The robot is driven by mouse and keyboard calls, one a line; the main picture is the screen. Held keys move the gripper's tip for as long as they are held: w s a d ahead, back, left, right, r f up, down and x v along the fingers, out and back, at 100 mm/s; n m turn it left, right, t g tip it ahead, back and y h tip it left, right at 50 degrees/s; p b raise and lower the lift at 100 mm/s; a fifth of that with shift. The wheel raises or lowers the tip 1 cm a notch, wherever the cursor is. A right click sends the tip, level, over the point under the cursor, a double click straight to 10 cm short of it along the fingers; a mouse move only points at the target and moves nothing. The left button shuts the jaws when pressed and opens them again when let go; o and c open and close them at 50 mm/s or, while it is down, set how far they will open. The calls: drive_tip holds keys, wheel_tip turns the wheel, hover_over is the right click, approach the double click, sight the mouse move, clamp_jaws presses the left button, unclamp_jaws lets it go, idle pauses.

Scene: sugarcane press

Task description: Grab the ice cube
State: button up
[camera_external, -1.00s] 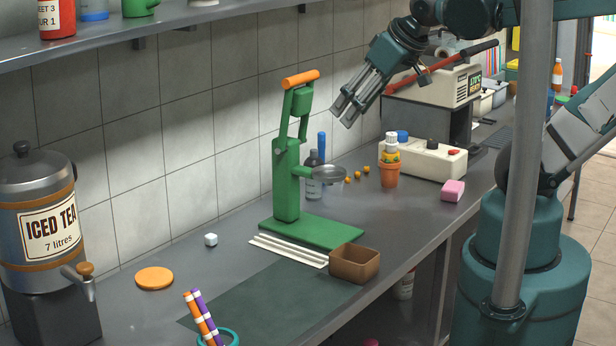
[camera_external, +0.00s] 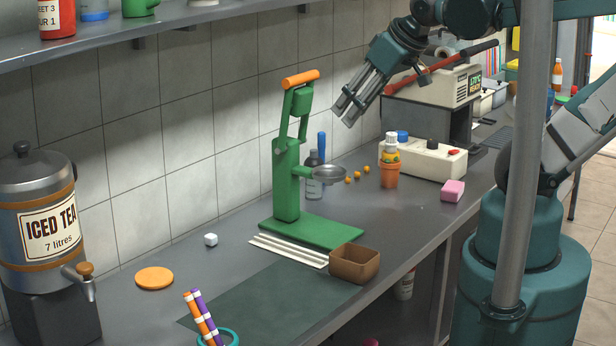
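The ice cube (camera_external: 211,240) is a small white cube lying on the grey counter, left of the green press and near the tiled wall. My gripper (camera_external: 342,112) is high above the counter, to the right of the press's orange handle and well apart from the cube. Its fingers point down and to the left. Nothing shows between them, and a small gap between the fingertips is visible.
The green press (camera_external: 288,180) stands between my gripper and the cube. White strips (camera_external: 288,250), a brown box (camera_external: 355,264) and an orange disc (camera_external: 154,278) lie nearby. An iced tea dispenser (camera_external: 40,220) stands at left. The counter around the cube is clear.

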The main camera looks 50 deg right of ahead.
drive_tip(key=shift+w, duration=0.15)
drive_tip(key=w+f+n+g+b, duration=0.2)
drive_tip(key=w+f+n, duration=0.2)
drive_tip(key=w, duration=1)
drive_tip(key=w+f+n+g+b, duration=0.1)
drive_tip(key=w+f+n+b, duration=0.25)
drive_tip(key=w, duration=1.05)
drive_tip(key=w+f+n+g+b, duration=0.1)
drive_tip(key=w+f+n, duration=0.2)
drive_tip(key=f, duration=0.6)
drive_tip(key=w+a+f+n+g+b, duration=0.1)
drive_tip(key=w+f+n, duration=0.2)
drive_tip(key=w+f, duration=0.5)
drive_tip(key=w+f+n+g+b, duration=0.2)
drive_tip(key=w+f+n, duration=0.2)
drive_tip(key=f, duration=0.6)
drive_tip(key=shift+w+a+f, duration=0.1)
drive_tip(key=shift+w+a, duration=0.1)
drive_tip(key=shift+w, duration=0.2)
drive_tip(key=shift+w+a+f, duration=0.1)
drive_tip(key=shift+w+a, duration=0.05)
drive_tip(key=shift+w, duration=0.25)
drive_tip(key=shift+w+f+n, duration=0.2)
drive_tip(key=shift+f+n, duration=0.15)
drive_tip(key=shift+f, duration=0.3)
